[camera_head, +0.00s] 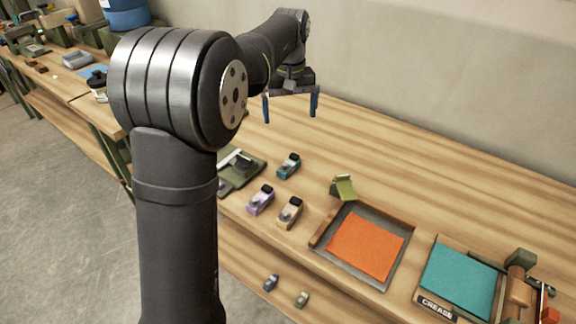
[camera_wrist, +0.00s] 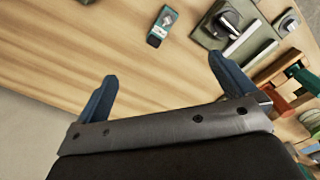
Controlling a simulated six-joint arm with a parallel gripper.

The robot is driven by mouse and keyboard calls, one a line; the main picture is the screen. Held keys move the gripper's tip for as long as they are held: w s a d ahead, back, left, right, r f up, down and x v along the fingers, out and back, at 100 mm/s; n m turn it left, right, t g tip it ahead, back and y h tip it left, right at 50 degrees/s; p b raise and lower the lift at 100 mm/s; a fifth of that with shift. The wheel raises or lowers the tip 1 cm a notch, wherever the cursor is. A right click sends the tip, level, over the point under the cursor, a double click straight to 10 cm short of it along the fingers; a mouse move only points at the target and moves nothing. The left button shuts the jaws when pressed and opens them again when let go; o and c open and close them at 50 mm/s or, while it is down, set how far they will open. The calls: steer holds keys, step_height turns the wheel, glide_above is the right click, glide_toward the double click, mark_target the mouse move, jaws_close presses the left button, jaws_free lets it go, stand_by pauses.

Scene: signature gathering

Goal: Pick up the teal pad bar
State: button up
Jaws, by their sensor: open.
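A small teal bar with a dark block on top (camera_head: 288,166) lies on the wooden bench, behind a purple one (camera_head: 261,200) and a tan one (camera_head: 290,213) of the same kind. The teal bar also shows in the wrist view (camera_wrist: 159,30), near the top edge, beyond the gap between my fingers. My gripper (camera_head: 290,116) is open and empty above the bench, apart from the teal bar and farther back. Its two blue fingers stand wide apart in the wrist view (camera_wrist: 164,72).
Left of the bars is a dark green board with a fixture (camera_head: 240,168), partly hidden by my arm. To the right are a tray with an orange sheet (camera_head: 366,246), a green block (camera_head: 343,187) and a teal sheet on a board marked CREASE (camera_head: 459,280). The bench's back right is clear.

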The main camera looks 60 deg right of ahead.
steer(key=n, duration=0.9)
glide_above(289, 164)
steer(key=f, duration=1.2)
steer(key=shift+s+d+f, duration=0.15)
steer(key=shift+d+f, duration=0.05)
steer(key=shift+d, duration=0.05)
steer(key=shift+w+a+f, duration=0.1)
steer(key=shift+a+f, duration=0.05)
steer(key=shift+f, duration=1.2)
steer(key=shift+w+a+f, duration=0.1)
steer(key=shift+f, duration=1.25)
steer(key=shift+c, duration=0.2)
steer(key=c, duration=1.1)
steer(key=shift+c, duration=0.7)
steer(key=shift+r, duration=0.15)
